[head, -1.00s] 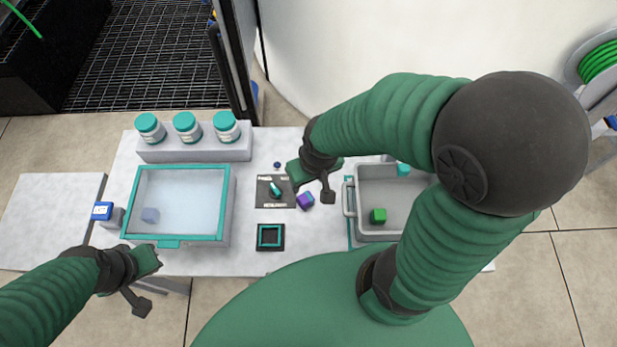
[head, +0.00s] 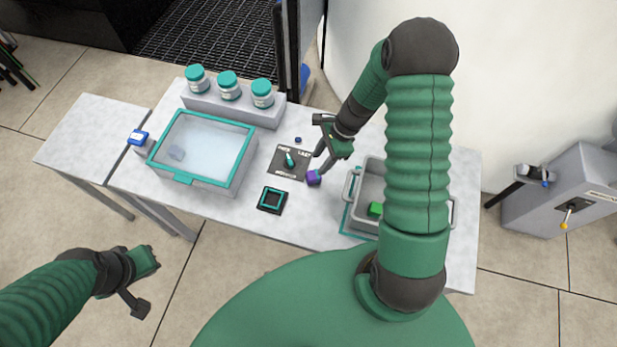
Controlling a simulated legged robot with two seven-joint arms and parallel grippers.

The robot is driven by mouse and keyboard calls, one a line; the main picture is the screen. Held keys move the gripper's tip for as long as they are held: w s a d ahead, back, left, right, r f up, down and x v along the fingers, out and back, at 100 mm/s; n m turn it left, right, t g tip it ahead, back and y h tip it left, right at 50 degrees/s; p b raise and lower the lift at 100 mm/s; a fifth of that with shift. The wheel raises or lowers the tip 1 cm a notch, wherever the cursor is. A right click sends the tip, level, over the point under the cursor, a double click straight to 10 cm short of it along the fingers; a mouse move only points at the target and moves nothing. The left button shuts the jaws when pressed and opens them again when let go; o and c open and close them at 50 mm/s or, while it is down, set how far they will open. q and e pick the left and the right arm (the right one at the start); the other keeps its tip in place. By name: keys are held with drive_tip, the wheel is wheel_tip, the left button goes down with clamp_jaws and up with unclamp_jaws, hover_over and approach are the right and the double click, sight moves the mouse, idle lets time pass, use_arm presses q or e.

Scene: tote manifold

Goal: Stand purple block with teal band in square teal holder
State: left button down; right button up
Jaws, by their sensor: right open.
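The purple block (head: 313,178) stands on the table between the dark plate and the grey tote; its teal band is too small to make out clearly. My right gripper (head: 319,163) is open, pointing down, with its fingertips at or just above the block. I cannot tell whether they touch it. The square teal holder (head: 272,200) is a black base with a teal square rim, empty, nearer to me and left of the block. My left gripper (head: 146,282) hangs away from the table at the lower left, empty; its fingers look apart.
A grey tote (head: 351,187) with a green cube (head: 375,209) stands right of the block. A dark plate with a teal pointer (head: 290,160) lies just left of it. A teal-rimmed clear-lidded box (head: 205,150) and several jars (head: 228,86) stand farther left.

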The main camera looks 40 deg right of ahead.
sight(314, 174)
drive_tip(key=f, duration=0.2)
drive_tip(key=a+f, duration=0.1)
drive_tip(key=shift+s, duration=0.3)
drive_tip(key=shift+d+f, duration=0.45)
drive_tip(key=shift+f, duration=0.4)
drive_tip(key=x, duration=0.2)
drive_tip(key=w+x, duration=0.1)
drive_tip(key=x, duration=0.1)
drive_tip(key=shift+f+p, duration=0.15)
drive_tip(key=shift+p, duration=0.15)
drive_tip(key=shift+a, duration=0.45)
drive_tip(key=shift+s+a, duration=0.2)
drive_tip(key=shift+a, duration=0.25)
drive_tip(key=shift+c, duration=1.4)
drive_tip(key=shift+w, duration=0.1)
drive_tip(key=shift+c, duration=1.3)
drive_tip(key=shift+d, duration=0.45)
clamp_jaws()
use_arm(q)
drive_tip(key=shift+s+d+r, duration=0.6)
drive_tip(key=shift+d, duration=0.15)
use_arm(e)
drive_tip(key=shift+d, duration=0.1)
